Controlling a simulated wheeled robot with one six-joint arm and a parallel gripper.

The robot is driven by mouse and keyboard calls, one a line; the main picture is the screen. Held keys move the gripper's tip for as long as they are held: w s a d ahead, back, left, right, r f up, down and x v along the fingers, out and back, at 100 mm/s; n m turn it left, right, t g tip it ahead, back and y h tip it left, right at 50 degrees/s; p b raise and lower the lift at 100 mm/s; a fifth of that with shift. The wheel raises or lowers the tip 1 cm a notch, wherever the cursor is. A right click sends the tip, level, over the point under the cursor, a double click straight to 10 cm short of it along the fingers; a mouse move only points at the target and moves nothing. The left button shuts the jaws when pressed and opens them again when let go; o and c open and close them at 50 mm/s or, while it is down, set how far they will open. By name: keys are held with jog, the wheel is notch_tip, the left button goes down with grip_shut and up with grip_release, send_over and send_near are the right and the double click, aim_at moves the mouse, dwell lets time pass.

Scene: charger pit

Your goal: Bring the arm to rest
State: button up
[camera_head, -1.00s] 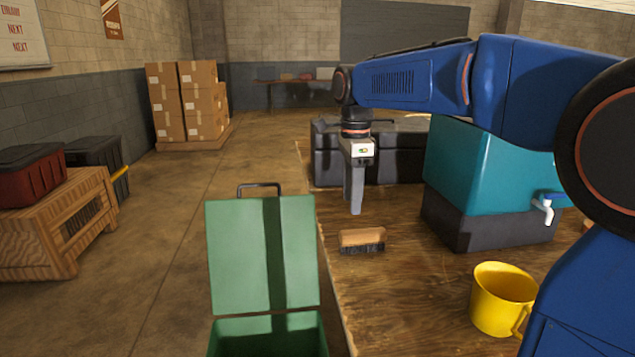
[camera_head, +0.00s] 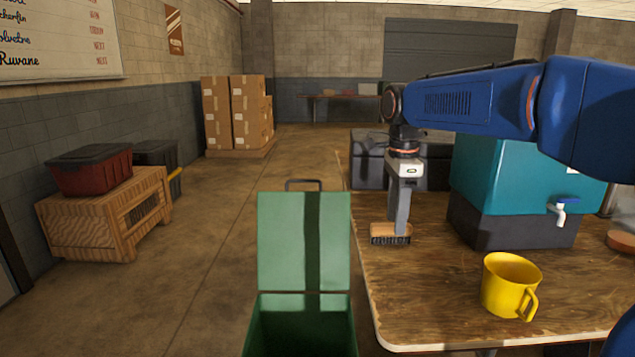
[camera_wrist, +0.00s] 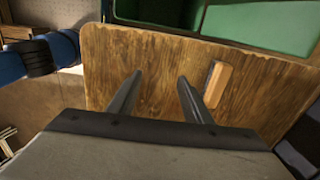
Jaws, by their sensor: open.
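A brush with a wooden back and dark bristles (camera_head: 390,234) lies on the table near the left edge. In the wrist view the brush (camera_wrist: 214,82) lies to the right of the fingers, outside them. In the head view the gripper partly overlaps the brush; I cannot tell its height above the table.
A yellow mug (camera_head: 509,283) stands on the table (camera_head: 440,300) at the front. A teal dispenser with a tap (camera_head: 510,185) and a black case (camera_head: 369,172) stand behind. A green bin with its lid raised (camera_head: 303,240) stands left of the table.

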jog(key=s+d+f+n+t, duration=0.1)
jog(key=s+d+f+n, duration=0.2)
jog(key=s, duration=0.6)
jog(key=s+d+f+n+t, duration=0.2)
jog(key=s+d+f+n, duration=0.2)
jog(key=s+f+n, duration=0.3)
jog(key=s+d+f+n+t, duration=0.1)
jog(key=s+d+f+n, duration=0.2)
jog(key=s, duration=0.9)
notch_tip(320, 180, down, 2)
jog(key=n, duration=0.4)
jog(key=shift+s+d+f+n+t, duration=0.2)
jog(key=shift+d+n+t, duration=0.1)
jog(key=shift+n+t, duration=0.1)
jog(key=shift+r, duration=0.1)
